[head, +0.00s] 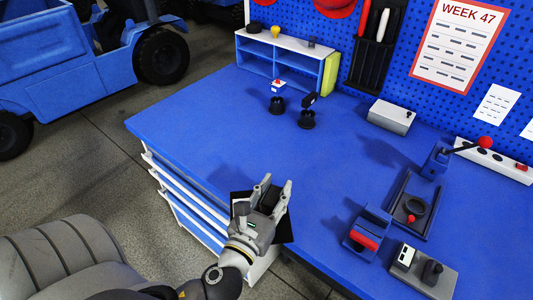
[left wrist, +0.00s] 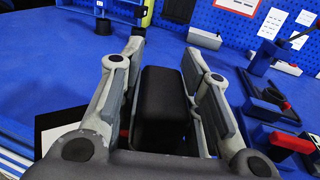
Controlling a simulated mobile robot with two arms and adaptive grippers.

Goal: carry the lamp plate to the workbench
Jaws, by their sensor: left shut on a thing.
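The workbench (head: 215,115) has a blue top and white-edged drawers. My left gripper (head: 276,186) is at its front edge in the head view. It is shut on the black block of what appears to be the lamp plate (head: 284,232). In the left wrist view the black block (left wrist: 165,92) stands between the two fingers, and a dark flat part with a pale edge (left wrist: 62,121) shows at the left. The gripper hides much of the plate. I cannot tell whether the plate touches the bench. My right gripper is not in view.
Two black round holders (head: 307,119) stand toward the back, near a small shelf (head: 285,62). A grey box (head: 391,117) is at the back. A red-knobbed lever fixture (head: 436,162), a red-handled block (head: 366,233) and a grey switch plate (head: 422,272) occupy the right. The bench's middle is clear.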

